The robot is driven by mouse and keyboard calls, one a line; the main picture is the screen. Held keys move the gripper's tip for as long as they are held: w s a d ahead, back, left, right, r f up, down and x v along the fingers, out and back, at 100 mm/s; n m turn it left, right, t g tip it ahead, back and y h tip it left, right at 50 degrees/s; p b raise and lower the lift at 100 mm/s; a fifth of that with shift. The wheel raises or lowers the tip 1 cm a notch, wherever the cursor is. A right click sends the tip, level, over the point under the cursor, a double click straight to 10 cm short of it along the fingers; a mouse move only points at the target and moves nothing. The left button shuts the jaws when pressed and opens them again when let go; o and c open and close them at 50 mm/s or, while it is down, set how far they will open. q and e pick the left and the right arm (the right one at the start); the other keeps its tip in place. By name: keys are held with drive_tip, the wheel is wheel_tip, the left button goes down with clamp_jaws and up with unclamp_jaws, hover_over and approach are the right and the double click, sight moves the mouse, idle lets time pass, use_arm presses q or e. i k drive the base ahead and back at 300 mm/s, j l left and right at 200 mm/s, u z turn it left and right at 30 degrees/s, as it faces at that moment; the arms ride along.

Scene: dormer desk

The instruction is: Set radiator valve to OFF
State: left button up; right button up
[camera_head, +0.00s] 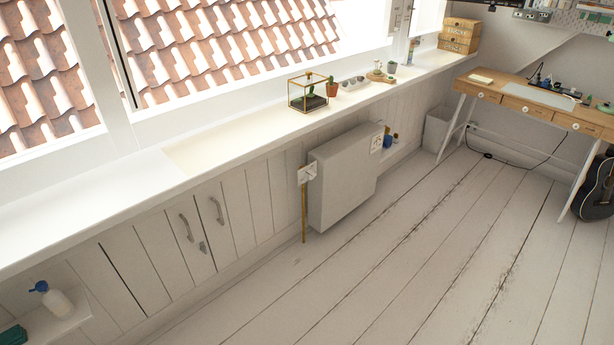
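A pale grey boxy radiator (345,178) stands against the white panelled wall under the long sill. At its left end a small white square plate with dark marks (307,173) sits at the top of a thin brass-coloured upright pipe (304,212). A similar marked plate (377,143) is at its right end, with a small blue object (388,141) just beyond. I cannot tell which of these parts is the valve, and any setting on it is too small to read. Neither of my grippers is in view.
The plank floor (400,250) before the radiator is clear. The white sill (235,140) juts above it and holds a glass terrarium (307,92) and small plants. A wooden desk (530,103) and a dark guitar (595,190) stand at right. Cupboard handles (186,228) are at left.

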sight(310, 175)
drive_tip(key=i+l+u, duration=0.15)
drive_tip(key=i+l, duration=0.35)
drive_tip(key=i+l+u, duration=0.2)
drive_tip(key=i+l, duration=0.3)
drive_tip(key=i+l+u, duration=0.15)
drive_tip(key=i+l, duration=0.25)
drive_tip(key=l, duration=0.25)
